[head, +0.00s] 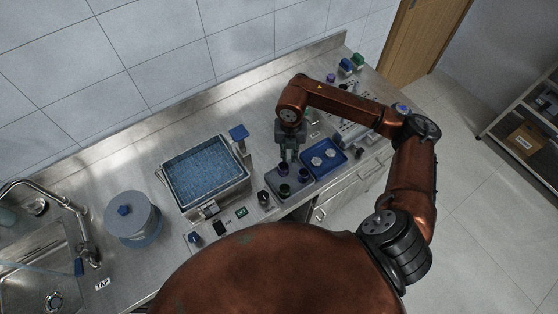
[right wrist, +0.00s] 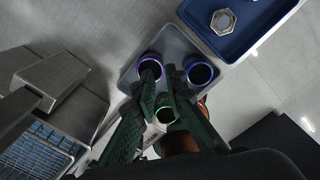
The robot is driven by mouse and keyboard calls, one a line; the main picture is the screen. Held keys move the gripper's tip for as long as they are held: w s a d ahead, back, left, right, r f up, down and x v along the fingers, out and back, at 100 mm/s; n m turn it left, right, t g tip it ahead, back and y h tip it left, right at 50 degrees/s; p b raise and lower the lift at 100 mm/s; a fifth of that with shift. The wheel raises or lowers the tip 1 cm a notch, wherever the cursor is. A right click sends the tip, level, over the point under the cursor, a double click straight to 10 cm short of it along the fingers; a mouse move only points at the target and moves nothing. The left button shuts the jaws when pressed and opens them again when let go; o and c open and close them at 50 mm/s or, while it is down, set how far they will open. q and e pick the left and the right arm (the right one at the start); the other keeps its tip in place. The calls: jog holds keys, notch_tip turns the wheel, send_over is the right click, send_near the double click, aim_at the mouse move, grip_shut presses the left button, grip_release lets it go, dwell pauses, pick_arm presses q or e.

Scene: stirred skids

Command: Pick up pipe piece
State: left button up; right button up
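Pipe pieces stand upright on a grey tray (head: 272,178). In the right wrist view, two have purple-blue rims, a left one (right wrist: 151,62) and a right one (right wrist: 201,71), and one has a green rim (right wrist: 165,111). My right gripper (head: 289,157) points down at the far side of the grey tray, close to the purple-rimmed pieces. In the right wrist view its two dark green fingers (right wrist: 162,80) stand apart with nothing seen held between them. They partly cover the pieces. My left gripper is not in view.
A blue tray (head: 341,169) with metal nuts sits right of the grey tray. A blue mesh basket in a metal bath (head: 246,186) stands to the left, with a grey round vessel (head: 133,217) and a sink beyond. Small bottles (head: 358,60) stand at the far right end.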

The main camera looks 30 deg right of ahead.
aim_at(282, 164)
jog(key=f, duration=0.4)
jog(key=shift+s+f+p, duration=0.35)
jog(key=shift+p, duration=0.05)
notch_tip(282, 164, down, 3)
jog(key=shift+r, duration=0.15)
jog(key=shift+a, duration=0.1)
grip_shut()
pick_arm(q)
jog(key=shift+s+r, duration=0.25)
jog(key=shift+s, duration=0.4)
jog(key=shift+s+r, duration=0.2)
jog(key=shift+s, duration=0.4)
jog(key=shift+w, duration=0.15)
pick_arm(e)
jog(key=shift+r, duration=0.1)
